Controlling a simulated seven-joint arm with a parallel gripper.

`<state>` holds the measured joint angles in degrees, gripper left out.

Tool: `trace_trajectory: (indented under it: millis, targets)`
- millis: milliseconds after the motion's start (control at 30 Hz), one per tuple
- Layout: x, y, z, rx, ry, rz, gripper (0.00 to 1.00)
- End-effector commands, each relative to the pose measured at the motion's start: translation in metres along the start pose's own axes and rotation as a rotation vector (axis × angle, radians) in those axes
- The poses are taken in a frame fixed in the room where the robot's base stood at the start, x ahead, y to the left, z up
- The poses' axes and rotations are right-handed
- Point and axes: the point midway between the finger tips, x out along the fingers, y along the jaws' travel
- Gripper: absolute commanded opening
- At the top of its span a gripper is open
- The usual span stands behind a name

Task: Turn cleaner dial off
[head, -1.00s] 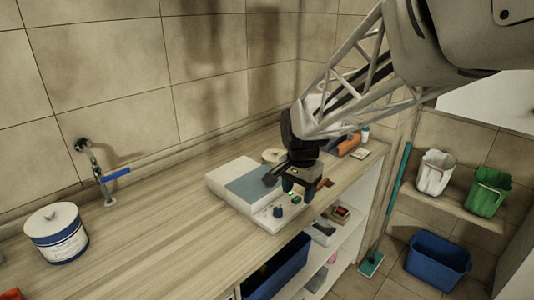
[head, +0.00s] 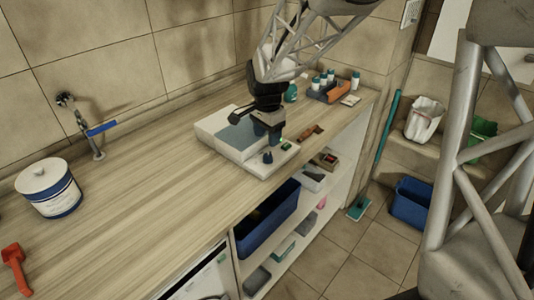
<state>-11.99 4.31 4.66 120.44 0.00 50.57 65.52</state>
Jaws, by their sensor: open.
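The cleaner (head: 215,127) is a low white box with a grey-blue top panel, lying on the wooden counter. Its dark dial (head: 267,157) stands on the white front strip, near the counter's front edge. Which way the dial points is too small to tell. My gripper (head: 268,134) is open and empty, pointing down over the cleaner just behind the dial. It looks apart from the dial, though the exact gap cannot be told. The gripper hides part of the panel and strip.
A brown-orange object (head: 311,132) lies right of the cleaner. A tap (head: 94,140), a white-and-blue tub (head: 49,188) and a red tool (head: 14,262) are left. The counter between is clear. Open shelves hold a blue bin (head: 268,222).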

Motion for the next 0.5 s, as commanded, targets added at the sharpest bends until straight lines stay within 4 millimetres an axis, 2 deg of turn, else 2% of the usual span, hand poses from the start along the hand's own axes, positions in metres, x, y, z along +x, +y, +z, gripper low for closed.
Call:
trace_trajectory:
  millis: [267,500]
  targets:
    - [0.013,0.000,0.000,0.000,-0.001,0.002,0.57]
    - [0.039,0.001,0.000,-0.001,-0.001,0.002,0.57]
